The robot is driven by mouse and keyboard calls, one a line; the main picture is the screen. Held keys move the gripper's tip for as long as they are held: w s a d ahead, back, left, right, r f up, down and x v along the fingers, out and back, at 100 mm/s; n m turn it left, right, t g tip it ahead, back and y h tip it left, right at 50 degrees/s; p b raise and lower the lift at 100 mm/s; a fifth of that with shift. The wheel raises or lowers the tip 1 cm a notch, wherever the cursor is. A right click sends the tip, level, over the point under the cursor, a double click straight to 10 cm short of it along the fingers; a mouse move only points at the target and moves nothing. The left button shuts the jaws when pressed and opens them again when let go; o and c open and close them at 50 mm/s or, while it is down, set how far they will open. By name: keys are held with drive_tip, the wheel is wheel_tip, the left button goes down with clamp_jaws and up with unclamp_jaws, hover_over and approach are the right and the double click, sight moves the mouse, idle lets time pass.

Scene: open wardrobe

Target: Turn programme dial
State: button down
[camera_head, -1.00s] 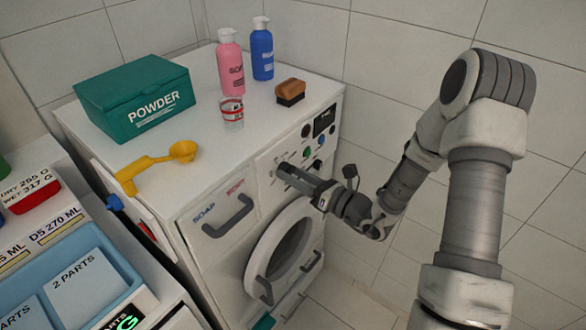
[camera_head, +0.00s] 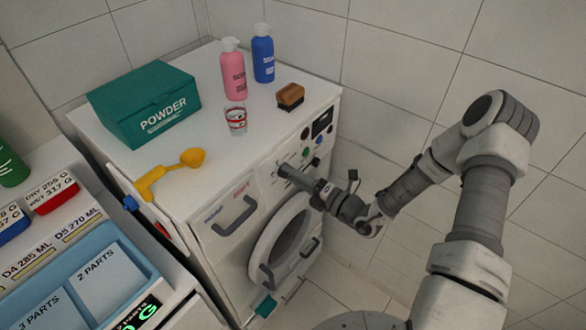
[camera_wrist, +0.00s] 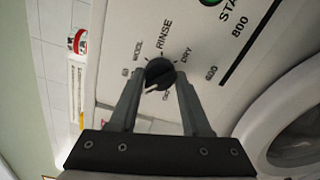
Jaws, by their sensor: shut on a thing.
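The programme dial (camera_wrist: 158,74) is a dark round knob with a pale pointer mark on the white front panel of the washing machine (camera_head: 228,180). The pale mark points down and to the left in that view. My gripper (camera_wrist: 157,80) is shut on the dial, one finger on each side of it. In the head view my gripper (camera_head: 285,170) is at the upper front panel, and its fingers hide most of the dial.
On top of the machine are a green powder box (camera_head: 150,104), a yellow scoop (camera_head: 170,174), a glass (camera_head: 236,120), pink (camera_head: 233,72) and blue (camera_head: 263,55) bottles and a brown brush (camera_head: 290,96).

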drive_tip(key=m+p, duration=0.2)
drive_tip(key=m, duration=0.2)
drive_tip(key=shift+m, duration=0.4)
idle(0.4)
drive_tip(key=shift+c, duration=1.8)
unclamp_jaws()
drive_tip(key=b+v, duration=0.1)
drive_tip(key=v, duration=1.6)
drive_tip(key=shift+s+d+b, duration=0.2)
drive_tip(key=shift+b, duration=0.15)
